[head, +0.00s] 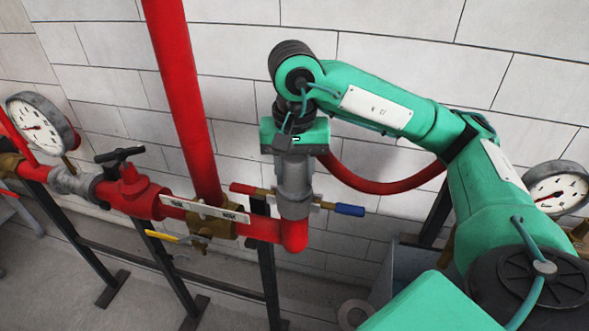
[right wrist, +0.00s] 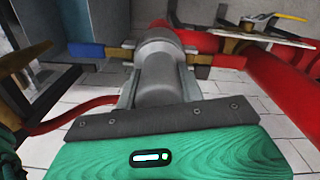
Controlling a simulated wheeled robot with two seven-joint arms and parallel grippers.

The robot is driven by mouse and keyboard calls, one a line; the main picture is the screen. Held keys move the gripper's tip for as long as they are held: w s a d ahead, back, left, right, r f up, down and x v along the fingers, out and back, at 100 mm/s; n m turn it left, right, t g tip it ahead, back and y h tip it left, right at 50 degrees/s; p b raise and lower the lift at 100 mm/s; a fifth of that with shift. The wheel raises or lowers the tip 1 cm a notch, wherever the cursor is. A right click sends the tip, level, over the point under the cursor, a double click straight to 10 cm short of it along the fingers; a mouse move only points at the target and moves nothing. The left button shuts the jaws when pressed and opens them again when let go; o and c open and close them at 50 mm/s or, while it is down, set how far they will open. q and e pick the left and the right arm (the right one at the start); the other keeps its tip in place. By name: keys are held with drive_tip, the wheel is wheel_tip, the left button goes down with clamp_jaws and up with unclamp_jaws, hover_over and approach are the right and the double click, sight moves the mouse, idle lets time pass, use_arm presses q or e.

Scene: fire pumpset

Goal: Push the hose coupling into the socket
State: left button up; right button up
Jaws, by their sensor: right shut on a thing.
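My right gripper (head: 296,165) points down above the upright end of the red pipe. In the right wrist view its two fingers (right wrist: 160,88) are shut on either side of a grey cylinder, the hose coupling (right wrist: 158,75). A red hose (head: 375,183) runs from beside the gripper to the right. Below the fingers, the grey socket (head: 295,208) stands on the red pipe elbow, with a red lever on its left and a blue lever on its right. Coupling and socket look in line; I cannot tell how deep the coupling sits. My left gripper is out of view.
A thick red vertical pipe (head: 185,90) stands left of the gripper. A red horizontal pipe with a valve (head: 130,190) and a gauge (head: 40,122) runs left. Another gauge (head: 556,188) is at right. A pale block wall is close behind.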

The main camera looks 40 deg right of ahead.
drive_tip(key=o, duration=1.4)
drive_tip(key=shift+c, duration=0.2)
wheel_tip(320, 180, up, 14)
drive_tip(key=shift+f, duration=0.1)
drive_tip(key=shift+f, duration=0.1)
